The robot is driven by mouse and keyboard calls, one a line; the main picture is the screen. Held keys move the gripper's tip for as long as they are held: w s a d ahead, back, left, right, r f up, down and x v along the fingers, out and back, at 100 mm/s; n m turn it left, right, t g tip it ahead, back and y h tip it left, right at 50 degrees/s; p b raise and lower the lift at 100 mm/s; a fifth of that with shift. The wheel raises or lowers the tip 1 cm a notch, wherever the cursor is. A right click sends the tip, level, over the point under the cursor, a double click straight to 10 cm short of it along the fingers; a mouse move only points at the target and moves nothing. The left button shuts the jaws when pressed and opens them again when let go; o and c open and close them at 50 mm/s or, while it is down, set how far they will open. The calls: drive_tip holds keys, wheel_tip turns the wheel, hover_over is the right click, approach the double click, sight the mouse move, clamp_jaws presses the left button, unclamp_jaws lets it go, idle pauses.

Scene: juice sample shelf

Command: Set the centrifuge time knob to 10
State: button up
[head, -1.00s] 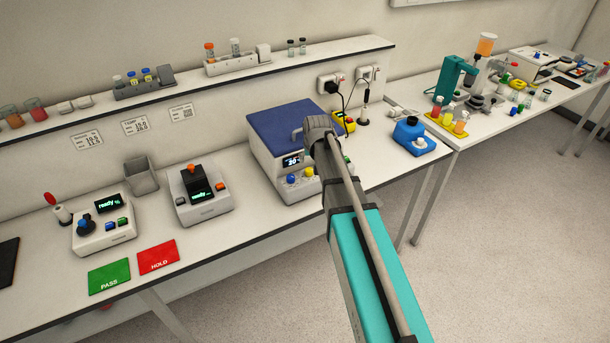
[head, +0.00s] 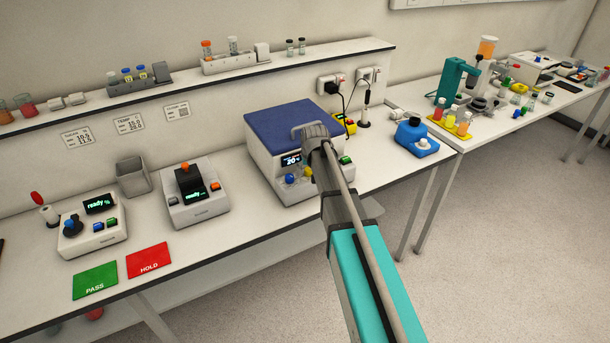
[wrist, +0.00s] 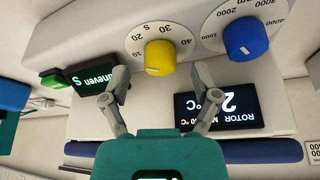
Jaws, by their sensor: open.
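The centrifuge (head: 268,158) is a white box with a blue lid, standing on the bench. Its yellow knob (wrist: 160,57) sits on a white round dial with numbers such as 20, 30 and 40, seen upside down in the wrist view. A pale mark shows near the knob's lower edge there; I cannot tell its exact setting. A blue knob (wrist: 245,38) on a dial with thousands is to its right. My gripper (wrist: 160,80) is open and empty, its fingers pointing at the panel either side of the yellow knob's line, apparently short of it. In the head view my gripper (head: 308,135) partly hides the panel.
In the wrist view, a lit display (wrist: 222,107) reads a temperature, and a small screen (wrist: 95,80) and green button (wrist: 54,79) are at left.

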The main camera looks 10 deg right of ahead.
drive_tip(key=shift+w+f+b, duration=0.25)
drive_tip(key=shift+f+b, duration=0.15)
drive_tip(key=shift+f, duration=0.2)
